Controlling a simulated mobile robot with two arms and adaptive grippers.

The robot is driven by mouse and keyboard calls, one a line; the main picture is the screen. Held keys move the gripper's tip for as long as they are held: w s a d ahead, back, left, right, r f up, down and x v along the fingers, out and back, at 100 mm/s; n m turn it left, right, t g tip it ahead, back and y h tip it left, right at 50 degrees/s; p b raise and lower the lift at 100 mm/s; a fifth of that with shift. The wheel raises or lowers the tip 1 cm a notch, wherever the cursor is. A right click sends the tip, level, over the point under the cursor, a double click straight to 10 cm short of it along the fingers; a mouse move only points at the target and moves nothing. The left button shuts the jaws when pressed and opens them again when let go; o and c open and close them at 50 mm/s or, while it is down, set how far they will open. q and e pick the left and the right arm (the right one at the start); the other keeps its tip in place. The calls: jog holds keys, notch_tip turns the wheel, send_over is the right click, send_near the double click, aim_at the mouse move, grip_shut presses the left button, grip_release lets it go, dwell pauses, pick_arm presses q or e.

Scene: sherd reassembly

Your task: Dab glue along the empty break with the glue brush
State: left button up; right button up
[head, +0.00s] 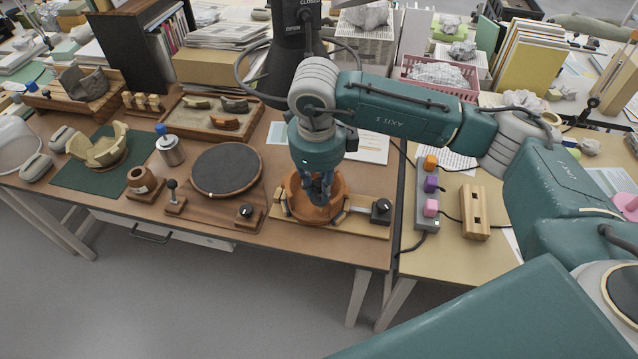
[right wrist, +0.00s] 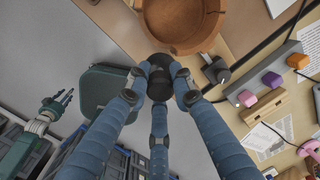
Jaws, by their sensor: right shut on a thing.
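An orange-brown bowl (head: 337,205) sits in a wooden holder (head: 365,226) with a black knob, at the front of the table. It also shows at the top of the right wrist view (right wrist: 188,42). My right gripper (head: 318,192) points down over the bowl and covers part of it; the break's edge cannot be made out. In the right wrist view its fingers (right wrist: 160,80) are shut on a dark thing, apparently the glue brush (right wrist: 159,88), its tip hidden. My left gripper (right wrist: 60,102) shows small, away from the table, its fingers apart.
A brown pot (head: 144,182), a dark round turntable (head: 226,170) and a metal can (head: 170,152) stand left of the bowl. Sherds lie in a wooden tray (head: 190,133). A cream broken vessel (head: 98,148) is on the green mat. A power strip (head: 428,200) lies right.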

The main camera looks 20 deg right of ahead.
aim_at(315, 196)
jog(key=shift+w+d+f+b, duration=0.15)
jog(key=shift+f+b, duration=0.15)
jog(key=shift+f, duration=0.4)
jog(key=shift+w+d+f+b, duration=0.15)
jog(key=shift+f+b, duration=0.2)
jog(key=shift+f, duration=0.4)
jog(key=shift+w+f+b, duration=0.1)
jog(key=shift+f+b, duration=0.2)
jog(key=shift+f, duration=0.4)
jog(key=shift+w+d+f+b, duration=0.15)
jog(key=shift+f+b, duration=0.2)
jog(key=shift+f, duration=0.4)
jog(key=shift+w+a+r+p, duration=0.15)
jog(key=shift+a+r+p, duration=0.3)
jog(key=shift+a+p, duration=0.2)
jog(key=shift+w+a+f+b, duration=0.65)
jog(key=shift+w+a+b, duration=0.9)
jog(key=shift+a, duration=0.45)
notch_tip(315, 196, up, 8)
jog(key=s+a+p, duration=0.1)
jog(key=p, duration=0.3)
jog(key=shift+s+r, duration=0.25)
